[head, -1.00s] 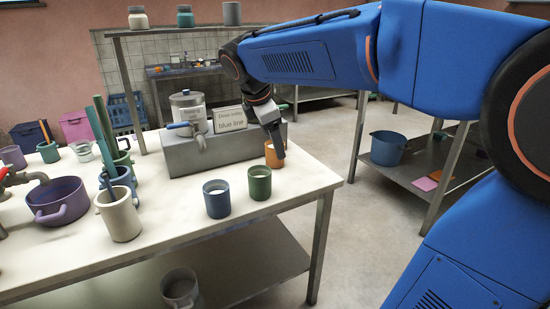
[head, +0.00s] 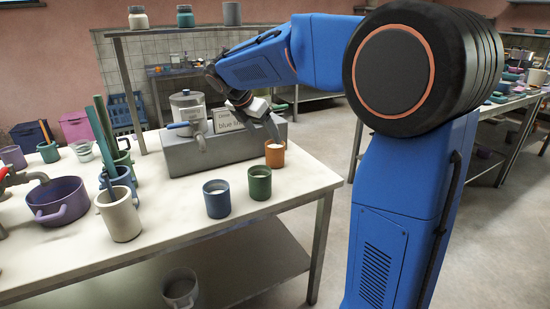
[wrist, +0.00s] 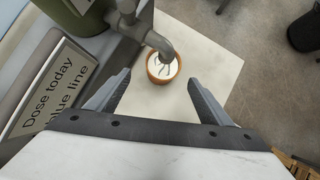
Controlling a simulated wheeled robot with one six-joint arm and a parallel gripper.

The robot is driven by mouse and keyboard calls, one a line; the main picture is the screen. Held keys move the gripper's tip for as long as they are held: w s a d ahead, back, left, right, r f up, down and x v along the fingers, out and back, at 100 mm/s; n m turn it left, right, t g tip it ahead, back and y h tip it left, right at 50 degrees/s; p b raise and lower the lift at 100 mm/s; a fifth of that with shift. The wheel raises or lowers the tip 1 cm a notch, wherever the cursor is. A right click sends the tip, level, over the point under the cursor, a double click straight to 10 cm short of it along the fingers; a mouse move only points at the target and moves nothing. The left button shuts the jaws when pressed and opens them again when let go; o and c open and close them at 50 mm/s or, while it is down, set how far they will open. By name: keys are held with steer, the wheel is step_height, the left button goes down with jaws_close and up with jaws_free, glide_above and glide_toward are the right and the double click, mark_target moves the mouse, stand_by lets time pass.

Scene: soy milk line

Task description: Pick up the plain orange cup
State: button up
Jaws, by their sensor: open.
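The plain orange cup (head: 275,156) stands upright near the right edge of the white worktop, beside the grey block. In the wrist view the orange cup (wrist: 165,79) shows a pale inside with dark lines, and a grey metal spout (wrist: 128,22) overlaps its far rim. My gripper (head: 271,128) is just above and behind the cup in the head view. In the wrist view my gripper (wrist: 158,84) is open and empty, with the cup ahead between the lines of its fingers. The fingers appear apart from the cup.
Blue (head: 216,203) and green (head: 259,186) cups stand left of the orange one. A grey block (head: 180,157) carries a metal pot (head: 188,104) and a sign (head: 228,121) close to my gripper. The worktop's right edge is near.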

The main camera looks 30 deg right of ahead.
mark_target(275, 149)
steer(key=x, duration=0.4)
steer(key=shift+d+f, duration=0.15)
steer(key=shift+f, duration=0.05)
steer(key=shift+x, duration=2.8)
steer(key=shift+s+d+r, duration=0.1)
steer(key=shift+s, duration=0.05)
steer(key=shift+c, duration=0.4)
steer(key=c, duration=1.4)
steer(key=shift+o, duration=0.2)
steer(key=shift+r, duration=0.1)
